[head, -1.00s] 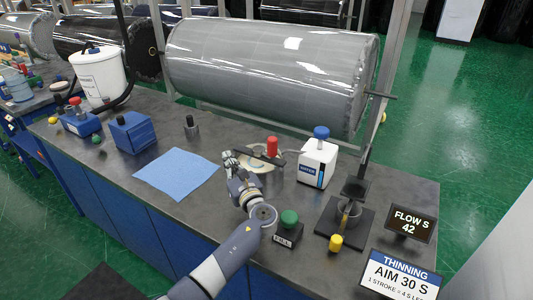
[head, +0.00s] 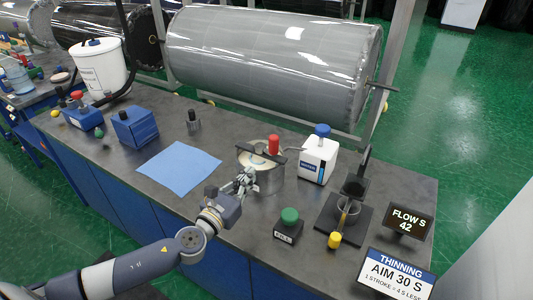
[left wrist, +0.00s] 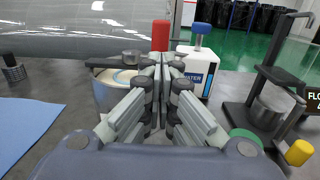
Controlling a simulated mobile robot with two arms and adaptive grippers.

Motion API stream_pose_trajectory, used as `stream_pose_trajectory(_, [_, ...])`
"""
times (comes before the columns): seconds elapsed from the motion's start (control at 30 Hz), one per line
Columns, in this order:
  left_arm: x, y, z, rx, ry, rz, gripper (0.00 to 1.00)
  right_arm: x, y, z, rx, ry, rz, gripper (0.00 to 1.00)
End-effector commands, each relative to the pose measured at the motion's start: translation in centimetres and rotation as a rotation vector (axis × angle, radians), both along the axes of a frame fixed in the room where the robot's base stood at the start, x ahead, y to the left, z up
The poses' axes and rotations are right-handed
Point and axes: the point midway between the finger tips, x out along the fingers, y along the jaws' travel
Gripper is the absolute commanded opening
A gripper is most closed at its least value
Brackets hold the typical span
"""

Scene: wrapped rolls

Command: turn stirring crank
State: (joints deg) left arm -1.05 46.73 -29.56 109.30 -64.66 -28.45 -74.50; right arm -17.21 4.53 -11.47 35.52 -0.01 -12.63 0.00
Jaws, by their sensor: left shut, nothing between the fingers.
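The stirring crank is a dark bar (head: 248,150) across the top of a round pot (head: 266,180) of pale liquid, with an upright red handle (head: 273,145). In the left wrist view the red handle (left wrist: 160,36) stands straight beyond the fingertips, and the pot (left wrist: 103,92) is partly hidden behind the fingers. My left gripper (head: 247,175) is at the near left side of the pot, with its fingers (left wrist: 160,68) closed together and empty. It does not hold the handle; whether it touches the pot is unclear. My right gripper is out of view.
A white water bottle with a blue cap (head: 318,160) stands right of the pot. A green-topped box (head: 289,225), a dark stand with a cup (head: 346,208) and a yellow-capped item (head: 335,240) are nearer right. A blue cloth (head: 178,167) lies left.

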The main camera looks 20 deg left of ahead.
Motion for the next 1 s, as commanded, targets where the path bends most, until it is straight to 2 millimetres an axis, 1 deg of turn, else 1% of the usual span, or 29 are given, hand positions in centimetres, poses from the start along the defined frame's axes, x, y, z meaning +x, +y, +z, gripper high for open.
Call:
stream_pose_trajectory(0.03, [1.1, -0.1, 0.4, -0.002, -0.003, 0.002, 0.00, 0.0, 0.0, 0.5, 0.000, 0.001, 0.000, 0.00])
stream_pose_trajectory(0.3, [6.3, -0.7, 0.3, -0.001, -0.003, 0.003, 0.00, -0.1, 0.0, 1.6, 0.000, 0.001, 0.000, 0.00])
stream_pose_trajectory(0.5, [9.2, -1.1, 0.2, -0.001, -0.001, 0.002, 0.00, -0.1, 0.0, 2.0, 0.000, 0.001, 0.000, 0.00])
stream_pose_trajectory(0.7, [10.6, -1.2, 0.1, -0.001, -0.001, 0.002, 0.00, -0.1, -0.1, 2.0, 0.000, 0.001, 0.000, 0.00])
stream_pose_trajectory(1.0, [10.8, -1.2, 0.0, 0.000, 0.000, 0.002, 0.00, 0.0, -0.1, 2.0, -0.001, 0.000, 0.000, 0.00])
